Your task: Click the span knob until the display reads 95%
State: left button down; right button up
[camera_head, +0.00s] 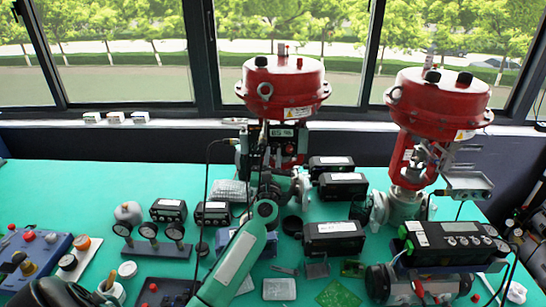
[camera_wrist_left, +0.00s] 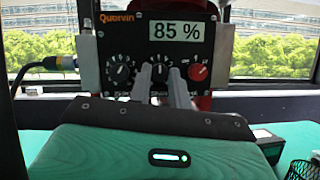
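The valve positioner (camera_wrist_left: 155,45) is a dark panel on the middle red actuator, and it also shows small in the head view (camera_head: 287,132). Its display (camera_wrist_left: 177,31) reads 85 %. Below are a black dial on the left (camera_wrist_left: 120,71), a black middle knob (camera_wrist_left: 160,72) and a red knob on the right (camera_wrist_left: 198,72). The labels are too small to tell which is span. My left gripper (camera_wrist_left: 160,75) has its two grey fingers on either side of the middle knob; contact is unclear. In the head view it is largely lost among the valve parts. My right gripper is out of view.
A second red actuator (camera_head: 440,105) stands at the right. Several black positioner boxes (camera_head: 334,237), gauges (camera_head: 148,232) and a blue control box (camera_head: 30,255) lie on the green table (camera_head: 70,190). A cable plugs into the positioner's left side (camera_wrist_left: 60,63).

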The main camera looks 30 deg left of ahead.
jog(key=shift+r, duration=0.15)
pick_arm(q)
jog(key=shift+r+m+h+p, duration=0.15)
jog(key=shift+m+h+p, duration=0.25)
jog(key=shift+m+p, duration=0.6)
jog(key=shift+m, duration=0.1)
jog(key=m+h+p, duration=0.2)
jog(key=m+p, duration=0.1)
jog(key=shift+s+a+r+m+t, duration=0.1)
jog(key=shift+a+m+t, duration=0.05)
jog(key=shift+m+t, duration=0.2)
jog(key=shift+m+h+p, duration=0.8)
jog(key=shift+m+p, duration=0.15)
jog(key=shift+m, duration=0.3)
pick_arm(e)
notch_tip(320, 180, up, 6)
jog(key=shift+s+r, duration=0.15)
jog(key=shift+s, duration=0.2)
pick_arm(q)
jog(key=shift+f, duration=0.2)
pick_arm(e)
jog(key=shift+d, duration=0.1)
pick_arm(q)
jog(key=c, duration=1.3)
grip_release()
